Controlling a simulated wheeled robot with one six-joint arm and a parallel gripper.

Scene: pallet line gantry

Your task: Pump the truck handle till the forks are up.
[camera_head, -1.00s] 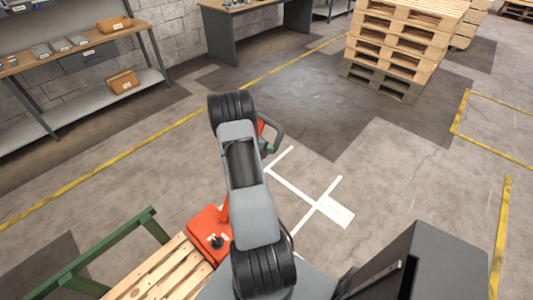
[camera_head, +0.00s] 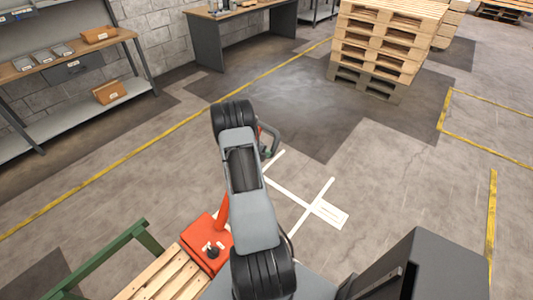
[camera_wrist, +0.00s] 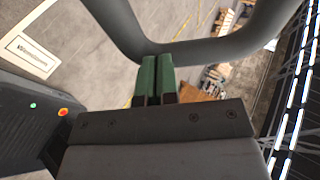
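The orange pallet truck's body (camera_head: 203,243) stands at lower centre in the head view. Its orange shaft (camera_head: 222,212) rises behind my arm to a dark loop handle (camera_head: 273,137). In the wrist view the grey loop handle (camera_wrist: 225,46) spans the top, its bottom bar just beyond my fingertips. My gripper (camera_wrist: 156,78) has its green fingers together with only a thin gap between them. The fingertips meet or overlap the bar's edge; I cannot tell if they press on it. The bar runs across both fingers, not visibly between them. The forks are hidden.
A wooden pallet (camera_head: 163,281) lies by the truck, beside a green rail (camera_head: 140,233). White floor markings (camera_head: 300,205) lie right of my arm. A pallet stack (camera_head: 385,50), a workbench (camera_head: 245,25) and a shelf (camera_head: 75,115) stand farther back. Open floor lies between.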

